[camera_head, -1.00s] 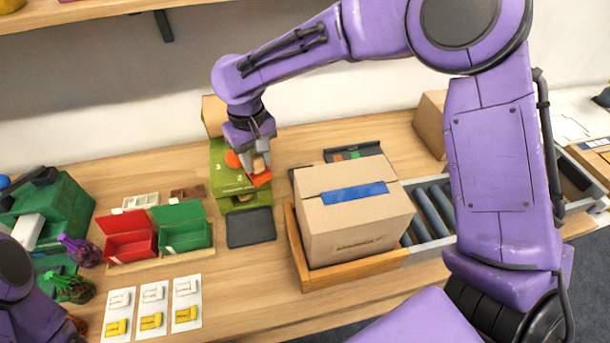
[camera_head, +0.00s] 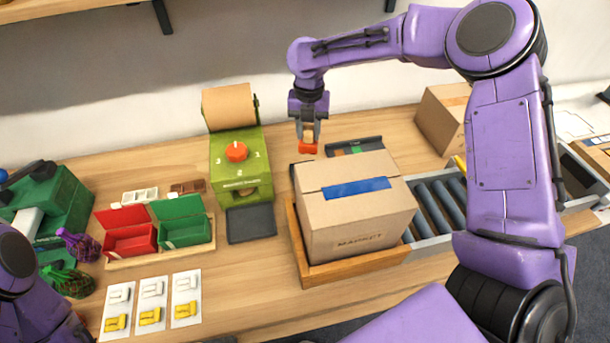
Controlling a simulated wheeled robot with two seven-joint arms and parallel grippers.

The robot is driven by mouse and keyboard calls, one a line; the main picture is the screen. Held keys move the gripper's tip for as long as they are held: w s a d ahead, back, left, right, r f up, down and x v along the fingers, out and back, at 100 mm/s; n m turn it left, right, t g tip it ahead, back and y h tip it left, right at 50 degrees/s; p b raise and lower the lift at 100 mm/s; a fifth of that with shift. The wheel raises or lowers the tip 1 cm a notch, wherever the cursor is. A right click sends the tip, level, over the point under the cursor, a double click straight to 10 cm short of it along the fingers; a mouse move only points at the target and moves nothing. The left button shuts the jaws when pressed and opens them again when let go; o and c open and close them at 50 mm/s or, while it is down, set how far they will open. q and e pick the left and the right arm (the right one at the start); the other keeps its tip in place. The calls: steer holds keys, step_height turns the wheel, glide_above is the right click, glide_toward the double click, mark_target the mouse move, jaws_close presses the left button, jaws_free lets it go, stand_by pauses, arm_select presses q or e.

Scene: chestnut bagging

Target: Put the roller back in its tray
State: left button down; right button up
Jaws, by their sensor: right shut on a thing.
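My right gripper (camera_head: 308,137) is shut on the roller (camera_head: 308,148), a small orange-red piece with a tan upper part between the fingers. It holds the roller above the table, just left of the dark tray (camera_head: 372,141). The tray lies at the back, behind the cardboard box, with green and orange pieces in it. The box hides part of the tray's front. Of my left arm, only a purple part shows at the lower left edge; its gripper is not visible.
A cardboard box (camera_head: 355,205) in a wooden frame (camera_head: 354,268) stands in front of the tray. A green dial machine (camera_head: 238,165) with a brown paper roll is left of the gripper. Grey rollers (camera_head: 440,205) lie right of the box; another box (camera_head: 441,118) stands behind.

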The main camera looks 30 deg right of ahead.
steer(key=n, duration=0.3)
steer(key=shift+w+a+f, duration=0.25)
steer(key=shift+w+f, duration=0.1)
steer(key=shift+f+n, duration=0.3)
steer(key=shift+f, duration=0.05)
step_height(320, 180, down, 9)
steer(key=shift+r+p, duration=0.1)
steer(key=shift+p, duration=0.9)
steer(key=shift+f, duration=0.3)
steer(key=shift+f, duration=0.1)
